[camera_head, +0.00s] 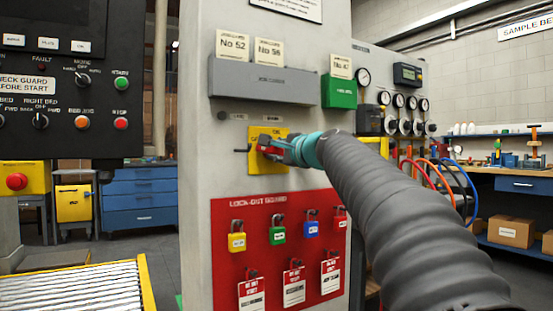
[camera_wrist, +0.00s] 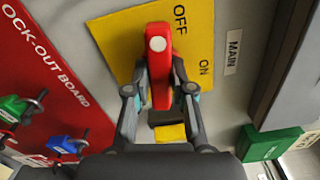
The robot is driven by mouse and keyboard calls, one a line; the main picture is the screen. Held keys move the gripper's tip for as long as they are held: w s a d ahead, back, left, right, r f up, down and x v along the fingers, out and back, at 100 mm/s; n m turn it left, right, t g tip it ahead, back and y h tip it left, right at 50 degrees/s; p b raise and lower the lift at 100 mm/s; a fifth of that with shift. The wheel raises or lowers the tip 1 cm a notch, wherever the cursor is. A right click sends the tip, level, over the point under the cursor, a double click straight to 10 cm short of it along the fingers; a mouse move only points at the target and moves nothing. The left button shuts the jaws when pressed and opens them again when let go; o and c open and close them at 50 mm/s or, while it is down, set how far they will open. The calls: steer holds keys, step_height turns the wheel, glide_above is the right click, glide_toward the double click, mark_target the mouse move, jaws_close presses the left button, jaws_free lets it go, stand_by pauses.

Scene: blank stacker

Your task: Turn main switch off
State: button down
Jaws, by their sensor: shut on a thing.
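The main switch is a red handle (camera_wrist: 159,70) on a yellow plate (camera_wrist: 112,32) marked OFF and ON, with a MAIN label beside it. In the wrist view the handle's white-dotted end lies nearer the word OFF than ON. In the head view the red handle (camera_head: 266,144) shows at the yellow plate (camera_head: 255,160), partly hidden by my gripper. My gripper (camera_wrist: 160,75) is shut on the red handle, one finger on each side. It also shows in the head view (camera_head: 272,148), at the end of my grey arm.
A red lock-out board (camera_head: 225,220) with several padlocks and tags hangs just below the switch. A grey box (camera_head: 262,82) and a green box (camera_head: 340,92) sit above it. Pipes and gauges (camera_head: 398,100) are to the right, a roller conveyor (camera_head: 70,290) at lower left.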

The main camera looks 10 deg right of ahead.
steer(key=shift+n+b, duration=0.5)
steer(key=shift+n, duration=0.6)
steer(key=c, duration=1)
jaws_free()
steer(key=v, duration=1.2)
